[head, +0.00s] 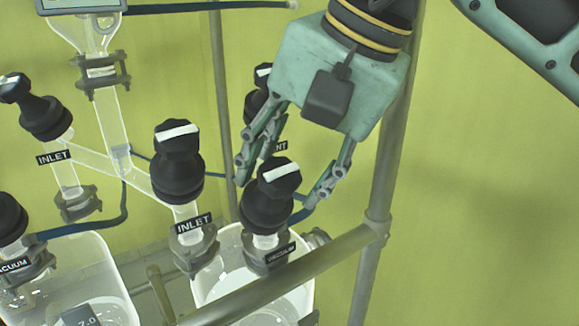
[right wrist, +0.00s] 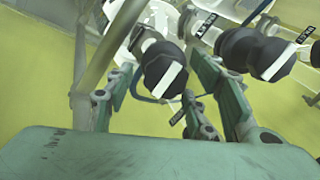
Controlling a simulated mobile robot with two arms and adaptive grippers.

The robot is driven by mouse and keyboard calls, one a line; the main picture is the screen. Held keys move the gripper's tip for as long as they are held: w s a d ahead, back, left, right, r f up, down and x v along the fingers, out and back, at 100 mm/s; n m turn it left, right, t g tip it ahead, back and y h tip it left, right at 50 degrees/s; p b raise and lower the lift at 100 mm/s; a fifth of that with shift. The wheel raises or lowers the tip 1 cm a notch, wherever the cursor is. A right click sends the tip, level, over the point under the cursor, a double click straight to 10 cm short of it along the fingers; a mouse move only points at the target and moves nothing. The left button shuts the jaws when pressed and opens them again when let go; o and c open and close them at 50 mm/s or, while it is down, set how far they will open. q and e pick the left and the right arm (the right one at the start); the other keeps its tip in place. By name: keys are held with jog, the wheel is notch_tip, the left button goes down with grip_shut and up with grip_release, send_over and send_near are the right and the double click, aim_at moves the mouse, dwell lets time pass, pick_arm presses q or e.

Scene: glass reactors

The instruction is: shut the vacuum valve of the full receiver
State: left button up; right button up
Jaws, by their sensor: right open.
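The right receiver (head: 212,286) is a clear glass vessel with pale contents; its exact fill level is hard to tell. Its vacuum valve has a black knob (head: 268,212) with a white bar on top, above a VACUUM label (head: 267,259). My right gripper (head: 277,190) is open, pointing down, with one finger on each side of this knob. In the right wrist view the knob (right wrist: 163,70) lies between the open fingers (right wrist: 165,80), with no clear contact. The left receiver (head: 100,262) has its own vacuum valve knob (head: 10,218). My left gripper is not in view.
An inlet valve (head: 177,165) stands close left of the gripper. A vent valve (head: 256,95) is partly hidden behind the left finger. A metal rail (head: 290,270) crosses in front, joining an upright post (head: 385,185). Another inlet valve (head: 40,115) stands farther left.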

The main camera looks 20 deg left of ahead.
jog(key=shift+r, duration=0.2)
jog(key=v, duration=1.1)
jog(key=shift+r, duration=0.25)
jog(key=shift+s+d, duration=0.1)
jog(key=shift+d, duration=0.05)
